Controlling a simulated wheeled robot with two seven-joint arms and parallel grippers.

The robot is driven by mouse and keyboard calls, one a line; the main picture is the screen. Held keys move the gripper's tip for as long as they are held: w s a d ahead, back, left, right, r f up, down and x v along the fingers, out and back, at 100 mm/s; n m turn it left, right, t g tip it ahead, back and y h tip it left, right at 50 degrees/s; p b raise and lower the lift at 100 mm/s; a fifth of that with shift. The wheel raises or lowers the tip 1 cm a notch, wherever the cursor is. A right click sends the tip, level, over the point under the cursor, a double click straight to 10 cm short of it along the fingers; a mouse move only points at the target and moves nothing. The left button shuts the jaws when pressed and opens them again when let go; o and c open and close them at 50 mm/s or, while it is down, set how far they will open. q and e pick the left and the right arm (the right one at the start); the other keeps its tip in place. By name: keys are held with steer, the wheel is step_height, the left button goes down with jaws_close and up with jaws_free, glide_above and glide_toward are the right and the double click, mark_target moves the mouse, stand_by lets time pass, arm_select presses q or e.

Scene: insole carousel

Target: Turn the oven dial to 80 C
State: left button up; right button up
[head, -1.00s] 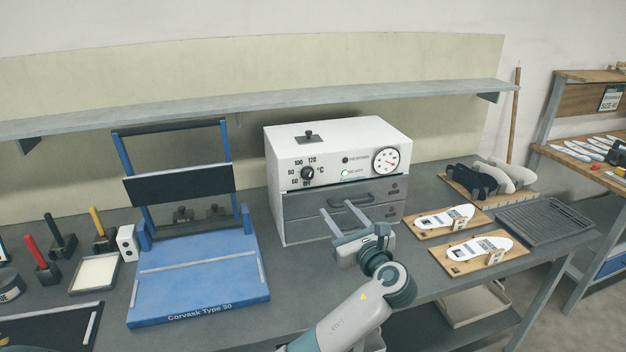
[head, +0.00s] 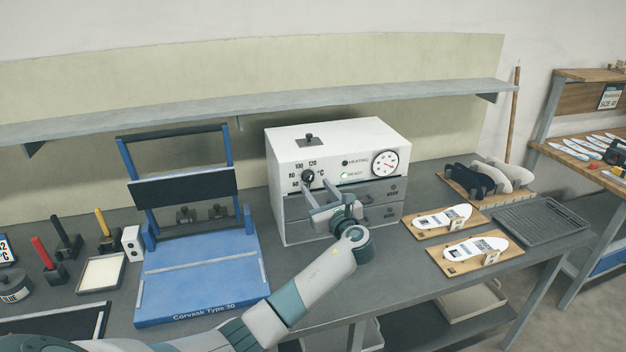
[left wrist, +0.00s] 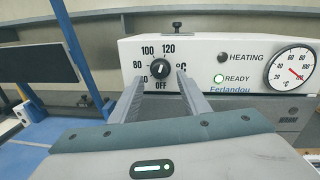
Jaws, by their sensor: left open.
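The white oven (head: 340,143) stands on the bench with two grey drawers below its panel. Its black dial (head: 308,177) is at the panel's left, among temperature marks. In the left wrist view the dial (left wrist: 160,69) shows in the gap between the fingertips, with 80 to its left and OFF below; I cannot read its pointer surely. My left gripper (head: 313,188) is open in front of the dial, one finger to each side. I cannot tell whether they touch it. The green READY lamp (left wrist: 218,79) is lit and the HEATING lamp (left wrist: 222,58) is dark. My right gripper is out of view.
A round gauge (head: 385,163) with a red needle is at the panel's right. A blue press (head: 200,285) stands left of the oven. Insoles on wooden boards (head: 474,262) and a dark ribbed tray (head: 542,227) lie to the right. A shelf (head: 250,112) runs behind and above.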

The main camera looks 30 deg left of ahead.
mark_target(310, 180)
arm_select(q)
steer(key=shift+p+x, duration=0.4)
steer(key=shift+x, duration=1.55)
steer(key=c, duration=1.1)
